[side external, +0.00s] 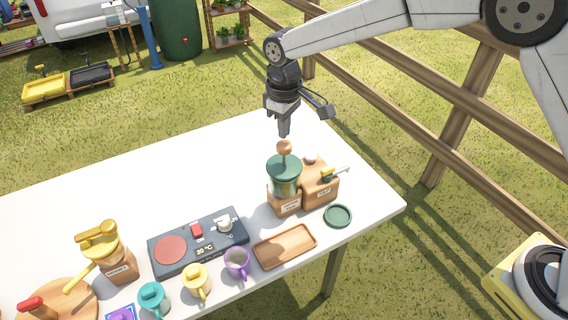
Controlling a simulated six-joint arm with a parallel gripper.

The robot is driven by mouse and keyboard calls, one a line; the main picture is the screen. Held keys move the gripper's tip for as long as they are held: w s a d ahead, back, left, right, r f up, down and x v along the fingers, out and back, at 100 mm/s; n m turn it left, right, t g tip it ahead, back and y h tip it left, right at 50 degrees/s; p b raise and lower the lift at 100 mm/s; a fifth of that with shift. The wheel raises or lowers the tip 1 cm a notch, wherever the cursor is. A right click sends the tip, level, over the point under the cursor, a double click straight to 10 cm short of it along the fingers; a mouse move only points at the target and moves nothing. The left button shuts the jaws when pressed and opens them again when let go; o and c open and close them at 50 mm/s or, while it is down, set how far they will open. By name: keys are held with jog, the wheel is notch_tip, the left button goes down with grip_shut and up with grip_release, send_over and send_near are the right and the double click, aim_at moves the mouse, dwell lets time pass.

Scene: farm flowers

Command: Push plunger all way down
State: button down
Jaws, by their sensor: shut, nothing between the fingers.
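The plunger (284,148) has a round wooden knob on a thin rod that stands up out of the green lid of a press (284,168). The rod shows above the lid, so the knob is raised. The press sits in a wooden holder (285,205) with a label, near the right end of the white table. My gripper (284,134) is shut and empty, pointing down just above the knob. I cannot tell whether its tips touch the knob.
A wooden box (320,185) stands right beside the press. A wooden tray (285,246), a green coaster (338,215), a dark hot plate (185,262) and several mugs (237,262) are nearby. A yellow-topped grinder (118,262) stands left. The table's back is clear; a wooden fence (400,115) runs behind.

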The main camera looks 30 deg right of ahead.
aim_at(284, 143)
jog(key=shift+f, duration=3.15)
jog(key=shift+r, duration=0.2)
jog(key=shift+r, duration=3)
jog(key=shift+r, duration=3)
